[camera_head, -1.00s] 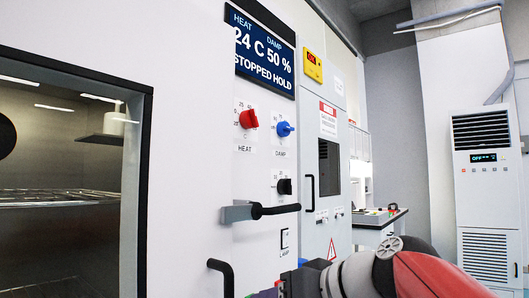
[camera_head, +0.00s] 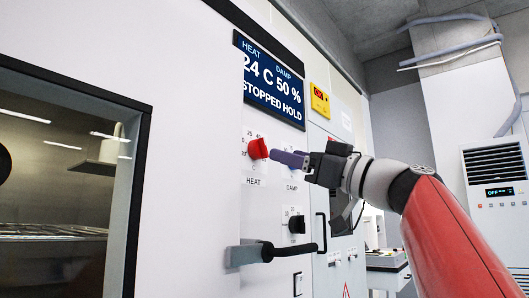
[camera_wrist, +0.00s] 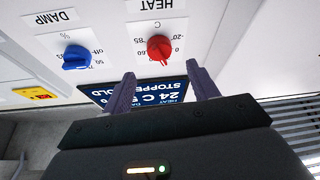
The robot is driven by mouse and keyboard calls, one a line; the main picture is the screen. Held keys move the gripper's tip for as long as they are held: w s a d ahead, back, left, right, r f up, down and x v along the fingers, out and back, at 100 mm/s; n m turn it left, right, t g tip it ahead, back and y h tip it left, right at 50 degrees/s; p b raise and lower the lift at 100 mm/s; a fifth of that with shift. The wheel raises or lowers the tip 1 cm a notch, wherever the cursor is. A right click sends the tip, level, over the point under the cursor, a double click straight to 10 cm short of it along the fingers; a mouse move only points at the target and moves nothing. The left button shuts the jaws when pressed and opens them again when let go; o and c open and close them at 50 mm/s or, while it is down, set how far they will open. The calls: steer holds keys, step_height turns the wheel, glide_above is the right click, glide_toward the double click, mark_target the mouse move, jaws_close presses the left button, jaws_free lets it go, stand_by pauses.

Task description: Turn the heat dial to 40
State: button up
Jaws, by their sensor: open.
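The red heat dial (camera_head: 258,149) sits on the white panel above the HEAT label, and it also shows in the wrist view (camera_wrist: 159,48). My gripper (camera_head: 283,158) is at panel height just right of the red dial in the head view. In the wrist view my gripper (camera_wrist: 163,82) is open, with its two purple fingers apart and the red dial beyond the gap between the tips. Nothing is between the fingers. The display (camera_head: 270,82) reads HEAT 24 C, DAMP 50 %, STOPPED HOLD.
The blue damp dial (camera_wrist: 77,58) is left of the red dial in the wrist view; my gripper hides it in the head view. A black dial (camera_head: 297,224) and a black door handle (camera_head: 290,250) stick out below. A glass-windowed chamber (camera_head: 60,190) is at left.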

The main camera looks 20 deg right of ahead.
mark_target(266, 149)
steer(key=p+x, duration=0.1)
steer(key=x, duration=0.5)
steer(key=shift+p, duration=0.35)
steer(key=shift+c, duration=0.3)
steer(key=c, duration=0.9)
